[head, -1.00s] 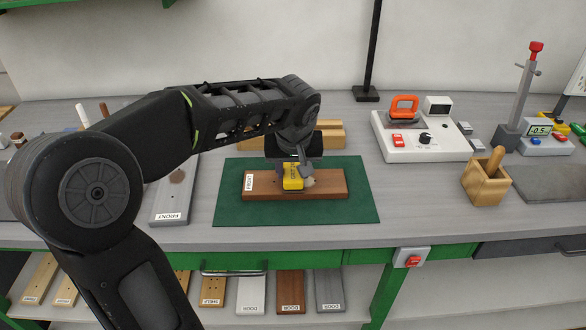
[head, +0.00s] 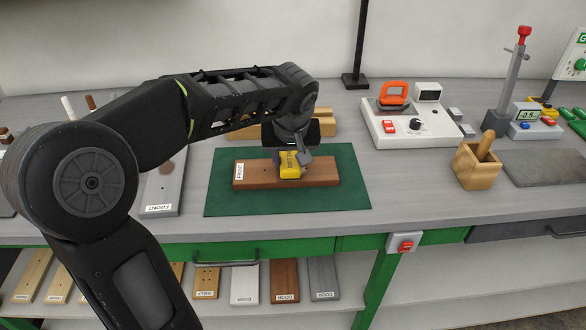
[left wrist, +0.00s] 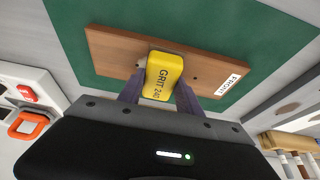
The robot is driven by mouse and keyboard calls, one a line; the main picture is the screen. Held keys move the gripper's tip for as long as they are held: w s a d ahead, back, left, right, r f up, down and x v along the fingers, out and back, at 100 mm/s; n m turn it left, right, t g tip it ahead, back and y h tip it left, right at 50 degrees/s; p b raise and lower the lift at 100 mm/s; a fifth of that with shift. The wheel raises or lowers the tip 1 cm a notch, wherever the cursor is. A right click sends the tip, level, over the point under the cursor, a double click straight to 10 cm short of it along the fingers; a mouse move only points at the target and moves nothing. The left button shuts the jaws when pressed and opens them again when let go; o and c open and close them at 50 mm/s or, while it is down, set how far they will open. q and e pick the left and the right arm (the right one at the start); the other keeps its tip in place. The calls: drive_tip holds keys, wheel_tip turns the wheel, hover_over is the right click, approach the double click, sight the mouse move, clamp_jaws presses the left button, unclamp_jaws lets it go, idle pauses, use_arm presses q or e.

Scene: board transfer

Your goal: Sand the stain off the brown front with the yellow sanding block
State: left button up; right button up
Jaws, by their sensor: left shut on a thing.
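The brown front (head: 322,172) lies flat on a green mat (head: 352,202), its FRONT label at the left end in the head view. My left gripper (head: 288,153) is shut on the yellow sanding block (head: 290,166), above the front's middle. In the left wrist view the block (left wrist: 164,76), marked GRIT 240, sits between the two fingers (left wrist: 158,92) over the front (left wrist: 112,48). It looks to be on or very near the wood. A small pale patch, seemingly the stain (left wrist: 141,62), shows beside the block and is partly hidden. My right gripper is out of view.
A white console (head: 408,132) with an orange-handled tool (head: 394,93) stands right of the mat. A wooden box (head: 478,168) is farther right. A grey front (head: 160,190) lies left of the mat, and wooden pieces (head: 323,126) lie behind it.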

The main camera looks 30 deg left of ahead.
use_arm(q)
drive_tip(key=shift+d+f, duration=0.2)
drive_tip(key=shift+d, duration=0.05)
drive_tip(key=shift+w+d+r, duration=0.1)
drive_tip(key=shift+w+d, duration=0.4)
drive_tip(key=shift+d, duration=0.1)
drive_tip(key=shift+w+d+r, duration=0.15)
drive_tip(key=shift+w+d, duration=0.4)
drive_tip(key=shift+d, duration=0.05)
drive_tip(key=shift+a, duration=0.1)
drive_tip(key=shift+s+a+b, duration=0.4)
drive_tip(key=shift+s+a, duration=0.15)
drive_tip(key=shift+a, duration=0.05)
